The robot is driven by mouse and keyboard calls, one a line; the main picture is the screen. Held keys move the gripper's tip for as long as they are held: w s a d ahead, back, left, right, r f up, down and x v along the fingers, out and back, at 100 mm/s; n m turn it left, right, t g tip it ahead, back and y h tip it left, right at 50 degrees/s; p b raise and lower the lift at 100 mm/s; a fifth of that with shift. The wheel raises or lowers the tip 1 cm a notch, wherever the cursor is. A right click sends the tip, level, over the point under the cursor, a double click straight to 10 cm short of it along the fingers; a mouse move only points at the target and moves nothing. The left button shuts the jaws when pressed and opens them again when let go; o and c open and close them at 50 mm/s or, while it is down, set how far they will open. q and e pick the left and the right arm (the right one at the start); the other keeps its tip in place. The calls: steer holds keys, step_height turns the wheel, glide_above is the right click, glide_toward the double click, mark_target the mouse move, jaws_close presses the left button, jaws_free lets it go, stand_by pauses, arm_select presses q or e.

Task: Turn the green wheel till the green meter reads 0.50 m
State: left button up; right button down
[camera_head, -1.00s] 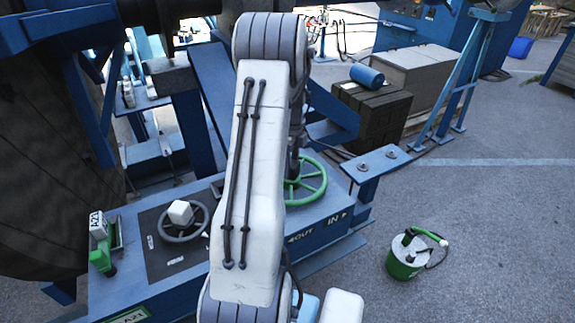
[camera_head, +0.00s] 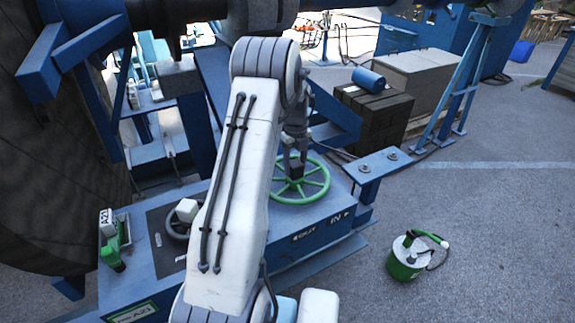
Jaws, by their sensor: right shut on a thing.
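The green wheel (camera_head: 318,191) with several spokes lies flat on top of the blue console (camera_head: 300,222), near its "OUT" and "IN" marks. My white arm crosses the middle of the view and covers part of the console. A green device with a white label (camera_head: 111,240) stands at the console's left end; I cannot tell if it is the green meter, and I can read no value. My left gripper is not in view.
A grey handwheel (camera_head: 178,222) with a pale block on it is partly behind my arm. A large dark reel (camera_head: 45,180) with a blue frame stands at left. A green-and-white canister (camera_head: 405,258) stands on the floor at right, with clear ground around it.

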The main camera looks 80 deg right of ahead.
stand_by(0.4)
steer(key=shift+c, duration=1.2)
jaws_free()
steer(key=shift+r, duration=0.35)
step_height(320, 180, up, 9)
steer(key=b, duration=0.3)
steer(key=shift+f, duration=0.2)
steer(key=shift+r, duration=0.65)
